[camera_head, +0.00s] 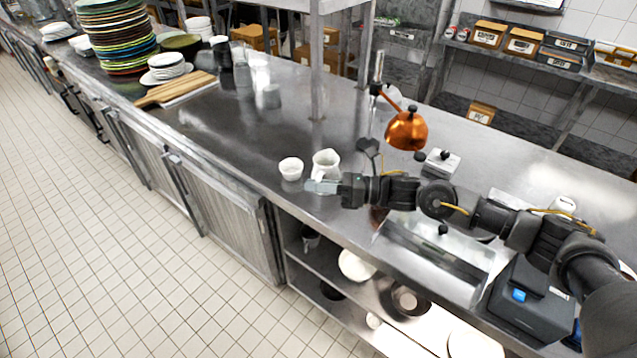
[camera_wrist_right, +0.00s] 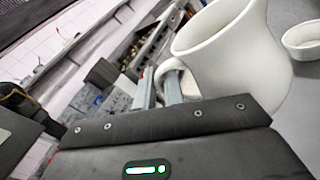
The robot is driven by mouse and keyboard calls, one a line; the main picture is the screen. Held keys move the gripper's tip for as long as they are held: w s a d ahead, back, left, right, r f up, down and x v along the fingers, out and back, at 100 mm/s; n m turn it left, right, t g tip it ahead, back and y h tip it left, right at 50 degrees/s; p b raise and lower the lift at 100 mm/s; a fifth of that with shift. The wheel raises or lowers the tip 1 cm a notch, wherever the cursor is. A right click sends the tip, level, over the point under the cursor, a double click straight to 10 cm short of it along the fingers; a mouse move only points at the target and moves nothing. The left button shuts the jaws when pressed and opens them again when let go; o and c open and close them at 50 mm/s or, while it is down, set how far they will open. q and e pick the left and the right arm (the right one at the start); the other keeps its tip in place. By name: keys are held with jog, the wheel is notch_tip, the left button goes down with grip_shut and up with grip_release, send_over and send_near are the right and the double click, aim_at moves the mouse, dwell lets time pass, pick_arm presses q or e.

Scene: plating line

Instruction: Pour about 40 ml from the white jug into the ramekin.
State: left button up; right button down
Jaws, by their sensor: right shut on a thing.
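The white jug (camera_head: 326,162) stands on the steel counter in the head view. The white ramekin (camera_head: 291,168) stands just left of it, apart from it. My right gripper (camera_head: 322,187) is at the near side of the jug. In the right wrist view the jug (camera_wrist_right: 228,50) is large, and my right gripper's fingers (camera_wrist_right: 162,88) are shut on its handle. The ramekin (camera_wrist_right: 302,40) shows at the right edge there, partly cut off. The inside of the jug is hidden. My left gripper is in neither view.
An orange heat lamp (camera_head: 407,130) hangs over the counter right of the jug. Stacked plates (camera_head: 115,35) and a wooden board (camera_head: 175,88) are at the far left. The counter (camera_head: 225,130) left of the ramekin is clear. Its front edge is close to the ramekin.

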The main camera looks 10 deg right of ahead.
jog(key=s+d+f+m+t+h+b, duration=0.2)
jog(key=s+d+m+t+h+b, duration=0.1)
jog(key=s+d+m+t+h, duration=0.1)
jog(key=s+d+f+m+t+h+b, duration=0.3)
jog(key=s+d+m+t+h, duration=0.2)
jog(key=s+d, duration=0.3)
jog(key=shift+d+f+t, duration=0.2)
jog(key=shift+d+t, duration=0.7)
jog(key=shift+d, duration=0.1)
jog(key=shift+s, duration=0.1)
